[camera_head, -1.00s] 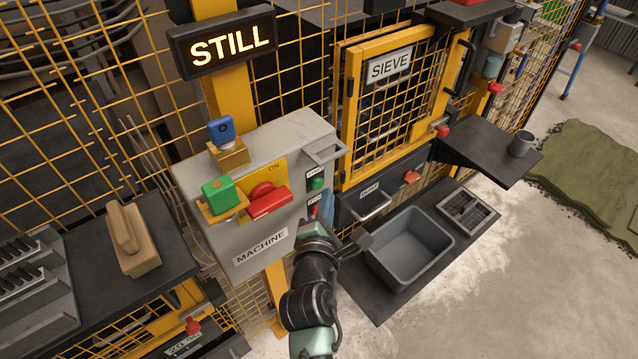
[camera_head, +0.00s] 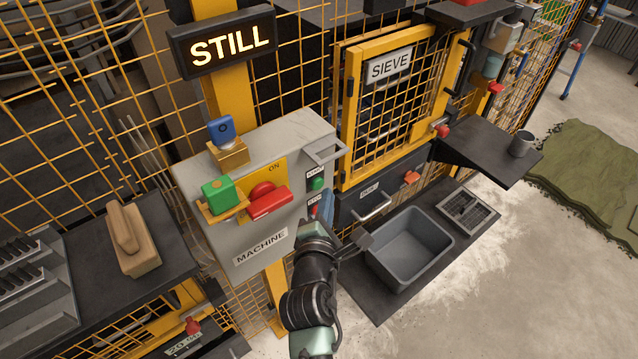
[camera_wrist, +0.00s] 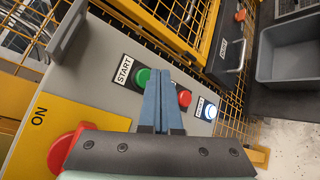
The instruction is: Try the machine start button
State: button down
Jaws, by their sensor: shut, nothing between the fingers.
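The grey machine box (camera_head: 222,243) carries a MACHINE label and a green start button (camera_head: 318,184) on its right part. In the wrist view the green start button (camera_wrist: 142,77) sits under a START label, with a red button (camera_wrist: 184,97) and a lit white button (camera_wrist: 209,112) farther right. My gripper (camera_wrist: 160,72) is shut and empty, its blue fingertips just right of the green button and partly in front of the panel. I cannot tell whether they touch it. In the head view my gripper (camera_head: 328,207) is at the panel below the green button. The lit sign (camera_head: 231,50) reads STILL.
A red switch handle (camera_head: 269,204) by the ON plate and a green block (camera_head: 218,195) stand on the box's left part. A grey bracket (camera_head: 325,150) juts out above the buttons. A grey bin (camera_head: 440,240) is to the right, below the yellow sieve gate (camera_head: 356,120).

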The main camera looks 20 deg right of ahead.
jog(key=shift+w, duration=0.1)
jog(key=shift+w+a, duration=0.15)
jog(key=shift+w, duration=0.15)
jog(key=shift+w+a, duration=0.2)
jog(key=shift+w, duration=0.2)
dwell(0.6)
dwell(0.4)
jog(key=shift+s+d+p, duration=0.3)
jog(key=shift+s+p, duration=0.15)
jog(key=shift+s, duration=0.35)
jog(key=s+p, duration=0.1)
jog(key=s+d+p, duration=0.1)
jog(key=s, duration=0.1)
jog(key=s+p, duration=0.1)
jog(key=shift+s+d, duration=0.4)
